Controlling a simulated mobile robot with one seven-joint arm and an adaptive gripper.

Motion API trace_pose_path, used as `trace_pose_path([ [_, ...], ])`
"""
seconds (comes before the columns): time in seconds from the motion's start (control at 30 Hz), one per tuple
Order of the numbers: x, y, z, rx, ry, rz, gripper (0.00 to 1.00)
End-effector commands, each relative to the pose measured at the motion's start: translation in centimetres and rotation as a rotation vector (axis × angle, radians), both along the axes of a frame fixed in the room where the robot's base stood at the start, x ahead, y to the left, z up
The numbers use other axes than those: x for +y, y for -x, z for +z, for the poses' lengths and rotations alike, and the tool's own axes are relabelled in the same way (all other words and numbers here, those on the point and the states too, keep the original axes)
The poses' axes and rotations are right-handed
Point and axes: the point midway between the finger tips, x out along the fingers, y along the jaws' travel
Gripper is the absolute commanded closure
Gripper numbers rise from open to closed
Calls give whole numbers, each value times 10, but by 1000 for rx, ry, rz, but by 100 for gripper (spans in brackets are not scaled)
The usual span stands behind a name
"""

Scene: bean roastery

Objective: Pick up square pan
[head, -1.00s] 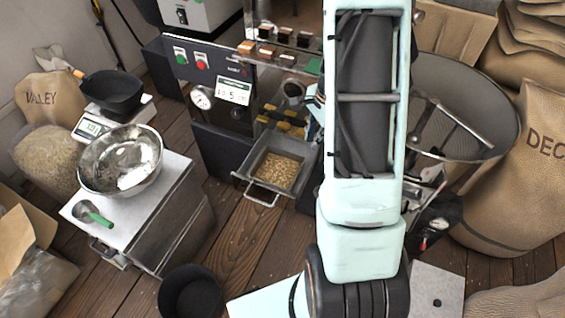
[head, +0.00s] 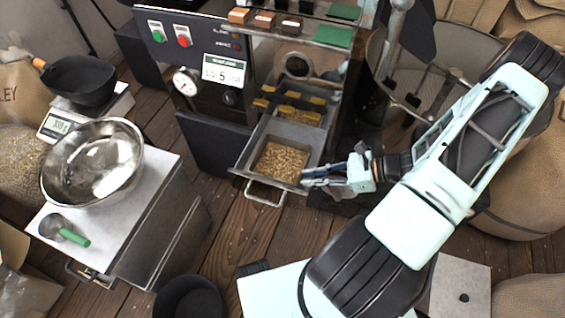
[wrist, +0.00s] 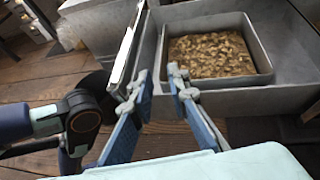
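A grey square pan (wrist: 222,82) holding brown beans sits inside a larger open metal drawer (wrist: 266,101). In the head view, the beans (head: 281,161) show in the same drawer, which juts from the front of the machine. My gripper (head: 305,180) is at the drawer's right front corner. In the wrist view, my gripper's two fingers (wrist: 161,84) are apart with nothing clearly held between them. Their tips are close to the drawer's corner, beside the pan; I cannot tell whether they touch.
The dark roasting machine (head: 215,105) stands behind the drawer. A black bin (head: 190,298) stands on the floor. A round cooling tray (head: 385,60) is at right.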

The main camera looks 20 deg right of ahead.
Motion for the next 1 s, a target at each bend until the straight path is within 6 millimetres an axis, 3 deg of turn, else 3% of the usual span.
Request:
trace_pose_path([
  [0.2,29,-13,-16,3,-1,3,84],
  [0.43,44,-20,-23,3,1,2,84],
  [0.7,75,-37,-37,3,2,2,84],
  [1.0,80,-40,-38,2,3,2,84],
])
